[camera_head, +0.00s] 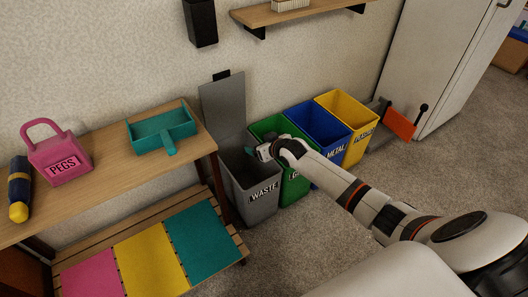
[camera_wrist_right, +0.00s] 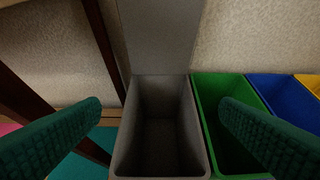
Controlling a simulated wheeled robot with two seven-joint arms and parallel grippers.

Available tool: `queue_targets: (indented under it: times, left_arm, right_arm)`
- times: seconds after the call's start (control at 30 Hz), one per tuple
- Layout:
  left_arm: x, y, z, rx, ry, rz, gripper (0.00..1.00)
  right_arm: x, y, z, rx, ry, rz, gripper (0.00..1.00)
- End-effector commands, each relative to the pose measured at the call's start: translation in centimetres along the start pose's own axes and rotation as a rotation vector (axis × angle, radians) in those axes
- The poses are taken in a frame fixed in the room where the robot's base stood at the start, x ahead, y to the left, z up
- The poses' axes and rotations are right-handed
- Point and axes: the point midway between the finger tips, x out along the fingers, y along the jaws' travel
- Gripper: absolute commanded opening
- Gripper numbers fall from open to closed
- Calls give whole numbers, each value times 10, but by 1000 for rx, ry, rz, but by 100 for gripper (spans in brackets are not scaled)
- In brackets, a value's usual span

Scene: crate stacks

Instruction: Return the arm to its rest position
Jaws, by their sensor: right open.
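My right arm reaches in from the lower right in the head view. Its right gripper (camera_head: 259,151) is over the grey WASTE bin (camera_head: 258,203), near the side next to the green bin (camera_head: 294,186). In the right wrist view the gripper's two teal fingers (camera_wrist_right: 160,105) are wide apart with nothing between them. Below them is the grey bin (camera_wrist_right: 120,160), whose inside is dark and shows no object. The bin's grey lid (camera_head: 224,110) stands upright against the wall. My left gripper is not in the head view.
A blue bin (camera_head: 317,127) and a yellow bin (camera_head: 344,106) stand in the row. Open carpet (camera_head: 420,170) lies right.

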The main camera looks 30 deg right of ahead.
Motion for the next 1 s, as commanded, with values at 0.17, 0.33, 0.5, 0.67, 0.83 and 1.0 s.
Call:
queue_targets:
  times: [0.17,0.33,0.5,0.67,0.83,1.0]
  left_arm:
    - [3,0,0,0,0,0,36]
    - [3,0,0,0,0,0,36]
    - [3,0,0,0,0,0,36]
    - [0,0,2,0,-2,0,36]
    - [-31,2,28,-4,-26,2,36]
    - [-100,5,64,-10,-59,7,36]
  right_arm:
    - [0,0,-3,2,-11,0,85]
    - [0,0,-3,2,-10,0,85]
    - [0,0,-3,1,-10,0,85]
    - [-1,6,-7,-1,-1,6,85]
    - [-25,57,-50,-35,96,58,85]
    - [-96,124,-114,-87,266,109,85]
